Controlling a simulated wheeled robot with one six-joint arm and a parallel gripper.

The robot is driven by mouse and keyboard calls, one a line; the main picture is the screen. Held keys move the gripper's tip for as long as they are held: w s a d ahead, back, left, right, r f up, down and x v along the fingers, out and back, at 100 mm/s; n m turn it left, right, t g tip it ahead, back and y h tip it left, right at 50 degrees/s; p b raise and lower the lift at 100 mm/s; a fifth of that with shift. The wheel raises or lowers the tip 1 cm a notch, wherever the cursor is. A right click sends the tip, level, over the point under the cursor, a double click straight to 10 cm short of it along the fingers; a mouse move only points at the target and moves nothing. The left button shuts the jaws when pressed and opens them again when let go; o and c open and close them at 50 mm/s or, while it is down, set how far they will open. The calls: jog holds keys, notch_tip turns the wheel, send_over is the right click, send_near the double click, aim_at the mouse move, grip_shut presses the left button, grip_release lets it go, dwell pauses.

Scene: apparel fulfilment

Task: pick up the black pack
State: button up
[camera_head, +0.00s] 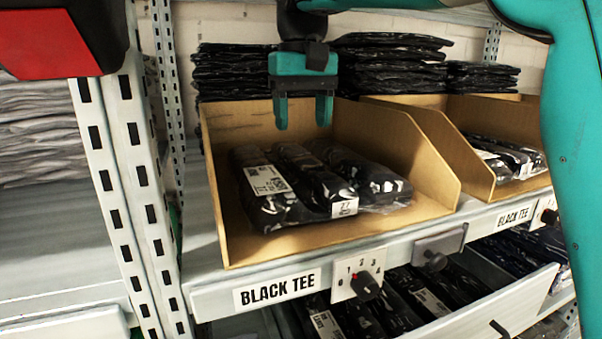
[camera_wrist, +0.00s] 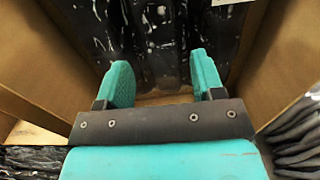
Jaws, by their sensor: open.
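Several black packs in clear wrap (camera_head: 318,190) lie side by side in an open cardboard bin (camera_head: 330,233) on the shelf. The left pack (camera_head: 262,200) has a white label, and another small label marked 77 sits at the front of the middle one. My gripper (camera_head: 303,126) hangs above the back part of the bin, pointing down, open and empty. In the wrist view, my gripper (camera_wrist: 165,85) has its two teal fingers apart, with the black packs (camera_wrist: 150,40) beyond them. No finger visibly touches a pack.
A second cardboard bin (camera_head: 470,145) with packs stands to the right. Stacks of black packs (camera_head: 390,65) lie behind the bins. A white perforated upright (camera_head: 125,165) is at left. The shelf edge carries a BLACK TEE label (camera_head: 277,289) and a dial (camera_head: 365,284). An open drawer (camera_head: 490,310) is below.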

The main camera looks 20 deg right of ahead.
aim_at(305, 156)
notch_tip(305, 156, down, 7)
jog(key=b, duration=0.6)
jog(key=shift+s+d+r, duration=0.1)
jog(key=shift+d, duration=0.05)
jog(key=shift+r, duration=0.15)
jog(key=shift+c, duration=0.3)
jog(key=c, duration=0.7)
